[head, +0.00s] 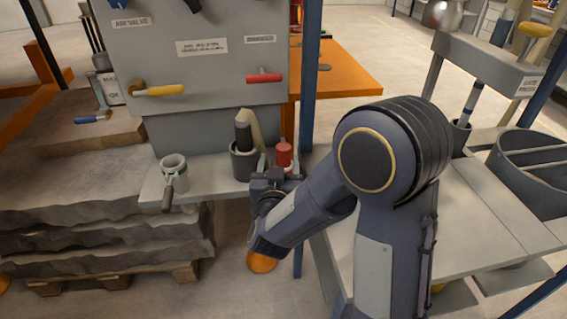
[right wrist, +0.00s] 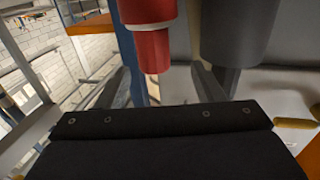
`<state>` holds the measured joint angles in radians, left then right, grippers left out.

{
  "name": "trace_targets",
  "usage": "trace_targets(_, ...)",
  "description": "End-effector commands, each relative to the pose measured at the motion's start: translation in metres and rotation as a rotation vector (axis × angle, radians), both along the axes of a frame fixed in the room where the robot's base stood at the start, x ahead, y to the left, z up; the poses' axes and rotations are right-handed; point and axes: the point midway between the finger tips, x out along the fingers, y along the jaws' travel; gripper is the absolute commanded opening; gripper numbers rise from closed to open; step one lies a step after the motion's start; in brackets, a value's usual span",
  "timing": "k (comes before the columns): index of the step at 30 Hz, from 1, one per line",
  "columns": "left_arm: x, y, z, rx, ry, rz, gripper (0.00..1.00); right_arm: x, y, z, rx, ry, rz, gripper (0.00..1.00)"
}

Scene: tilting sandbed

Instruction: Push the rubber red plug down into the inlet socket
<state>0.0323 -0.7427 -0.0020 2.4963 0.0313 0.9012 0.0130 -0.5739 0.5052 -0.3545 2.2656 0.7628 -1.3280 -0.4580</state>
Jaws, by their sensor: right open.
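The red plug (head: 284,152) stands upright at the right end of the grey shelf (head: 216,188) in the head view. In the right wrist view the red plug (right wrist: 153,48) shows at top centre, with a pale band above it. My right gripper (head: 279,169) is open at the plug, on its near side. In the right wrist view its two fingers (right wrist: 163,82) are spread to either side of the plug's lower end, with visible gaps. I cannot make out the inlet socket, nor whether the plug sits in it. My left gripper is not in view.
A dark cup (head: 243,163) holding a black-handled tool stands just left of the plug. A pale mug-like pot (head: 174,170) is farther left. A grey panel with a yellow lever (head: 160,91) and red lever (head: 264,77) rises behind. A blue post (head: 309,80) stands close right.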

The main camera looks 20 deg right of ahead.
Motion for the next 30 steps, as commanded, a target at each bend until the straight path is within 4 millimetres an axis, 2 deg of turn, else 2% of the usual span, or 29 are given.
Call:
trace_targets(6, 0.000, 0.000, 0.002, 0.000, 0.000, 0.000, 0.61, 0.023, -0.022, 0.004, 0.000, -0.001, -0.003, 0.61)
trace_targets(10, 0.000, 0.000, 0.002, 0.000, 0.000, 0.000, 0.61, 0.038, -0.029, 0.003, 0.000, 0.001, -0.001, 0.61)
trace_targets(19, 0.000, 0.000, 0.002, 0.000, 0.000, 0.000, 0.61, 0.043, -0.031, 0.003, 0.001, 0.000, 0.002, 0.61)
trace_targets(30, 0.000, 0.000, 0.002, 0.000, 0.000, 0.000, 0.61, 0.043, -0.031, 0.003, 0.001, 0.000, 0.002, 0.14)
